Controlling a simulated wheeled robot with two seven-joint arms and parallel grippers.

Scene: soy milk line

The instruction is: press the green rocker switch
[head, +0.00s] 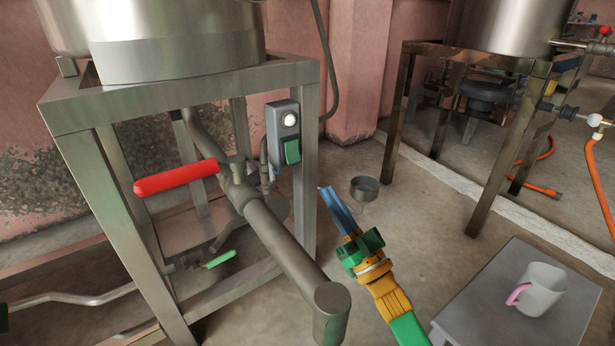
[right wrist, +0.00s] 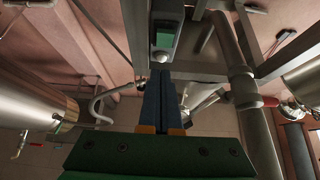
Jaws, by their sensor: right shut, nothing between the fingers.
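The green rocker switch (head: 292,151) sits on the front of a grey switch box (head: 272,127), below a round white lamp (head: 290,119). The box is fixed to a leg of the steel stand. My right gripper (head: 329,193) is shut and empty, its blue fingers pointing up toward the box. In the head view its tips are lower and to the right of the switch, apart from it. In the right wrist view the shut fingertips (right wrist: 160,76) lie just under the white lamp and the green switch (right wrist: 165,40) in the picture. My left gripper is not clearly seen.
A red-handled lever (head: 176,178) and a thick steel pipe (head: 285,240) stand left of my right arm. A small metal funnel (head: 364,188) is beyond the fingers. A low grey table (head: 480,310) with a white, pink-handled jug (head: 539,290) is at the right.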

